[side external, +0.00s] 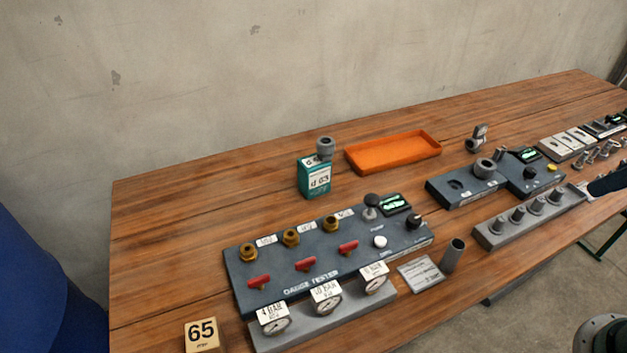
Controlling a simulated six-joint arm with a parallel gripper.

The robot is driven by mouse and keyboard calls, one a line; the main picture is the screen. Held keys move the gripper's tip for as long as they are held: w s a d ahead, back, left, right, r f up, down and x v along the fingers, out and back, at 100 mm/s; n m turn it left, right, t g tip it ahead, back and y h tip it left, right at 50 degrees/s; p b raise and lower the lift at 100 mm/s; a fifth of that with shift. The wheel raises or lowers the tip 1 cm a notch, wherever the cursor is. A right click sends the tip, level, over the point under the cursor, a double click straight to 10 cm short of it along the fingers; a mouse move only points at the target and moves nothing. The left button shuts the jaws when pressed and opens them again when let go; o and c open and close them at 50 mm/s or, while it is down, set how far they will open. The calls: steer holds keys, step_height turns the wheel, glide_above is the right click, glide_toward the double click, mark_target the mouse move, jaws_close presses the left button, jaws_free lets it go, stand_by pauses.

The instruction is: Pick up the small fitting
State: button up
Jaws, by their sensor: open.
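Several fittings show, and I cannot tell which one the task calls the small fitting. A grey elbow-like fitting (477,138) stands on the table behind the right-hand dark block. A grey round fitting (325,148) sits on top of a teal and white box (315,178). A grey ring-shaped fitting (485,167) is on the dark block (462,185). Several small metal fittings (605,151) lie at the far right. I cannot make out my gripper; a dark shape (608,183) enters at the right edge beside the grey rack, too cut off to identify.
A gauge tester panel (330,262) with brass ports, red levers and gauges fills the front. An orange tray (393,151) lies empty behind it. A grey rack (530,218) holds several pegs. A grey tube (453,255) stands near the front edge.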

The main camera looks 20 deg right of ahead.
steer(key=shift+o, duration=0.5)
steer(key=w+a+r+n, duration=0.15)
steer(key=w+r, duration=0.25)
steer(key=w, duration=0.6)
steer(key=n+g+y, duration=0.2)
steer(key=n, duration=0.3)
glide_above(333, 144)
steer(key=s+d, duration=0.2)
steer(key=s, duration=0.1)
step_height(333, 144, down, 14)
steer(key=shift+a, duration=0.2)
steer(key=shift+w+m, duration=0.1)
steer(key=shift+m, duration=0.15)
steer(key=shift+x, duration=4.2)
